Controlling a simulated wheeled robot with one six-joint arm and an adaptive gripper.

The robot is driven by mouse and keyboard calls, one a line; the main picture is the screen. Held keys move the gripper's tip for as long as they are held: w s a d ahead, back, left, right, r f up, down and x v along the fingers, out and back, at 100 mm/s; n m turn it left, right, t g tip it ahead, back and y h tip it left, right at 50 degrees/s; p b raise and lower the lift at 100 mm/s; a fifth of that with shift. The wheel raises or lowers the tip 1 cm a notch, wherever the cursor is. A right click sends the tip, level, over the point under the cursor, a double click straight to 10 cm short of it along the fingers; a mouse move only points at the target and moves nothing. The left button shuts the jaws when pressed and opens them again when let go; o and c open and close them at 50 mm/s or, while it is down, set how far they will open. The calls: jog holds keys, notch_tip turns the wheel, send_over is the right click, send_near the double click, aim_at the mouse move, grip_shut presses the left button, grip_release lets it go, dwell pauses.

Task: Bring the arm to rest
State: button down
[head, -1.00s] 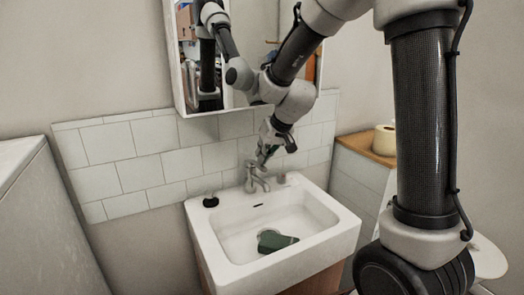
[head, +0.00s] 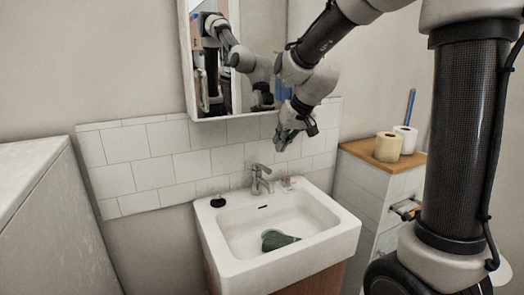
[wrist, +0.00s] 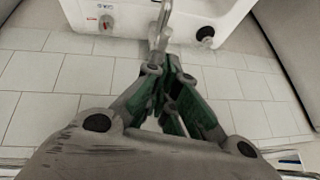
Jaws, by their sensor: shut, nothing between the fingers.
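My gripper (head: 288,143) is raised above the back right of the sink, in front of the wall tiles and just below the mirror. Its fingers point down. In the wrist view its green-sided fingers (wrist: 170,72) are together with nothing held. Below it is the white sink (head: 232,266) with a metal tap (head: 260,180). The tap also shows past the fingertips in the wrist view (wrist: 160,28), apart from them as far as I can tell.
A dark green object (head: 279,240) lies in the basin. A black item (head: 217,202) sits on the sink's left rim. The mirror (head: 240,60) hangs close behind my arm. Paper rolls (head: 388,147) stand on a wooden-topped cabinet (head: 365,152) at right. A pale counter (head: 45,220) is at left.

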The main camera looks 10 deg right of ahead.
jog(key=s+d+r+h, duration=0.1)
jog(key=s+d, duration=0.3)
jog(key=s, duration=0.6)
jog(key=s+d+g+h, duration=0.1)
jog(key=s+d, duration=0.2)
jog(key=s, duration=0.7)
jog(key=s+d+r+m+h, duration=0.1)
jog(key=s+d, duration=0.3)
jog(key=s, duration=0.6)
jog(key=shift+s+d+r+g, duration=0.2)
jog(key=shift+d+r+g, duration=0.1)
jog(key=shift+d, duration=0.05)
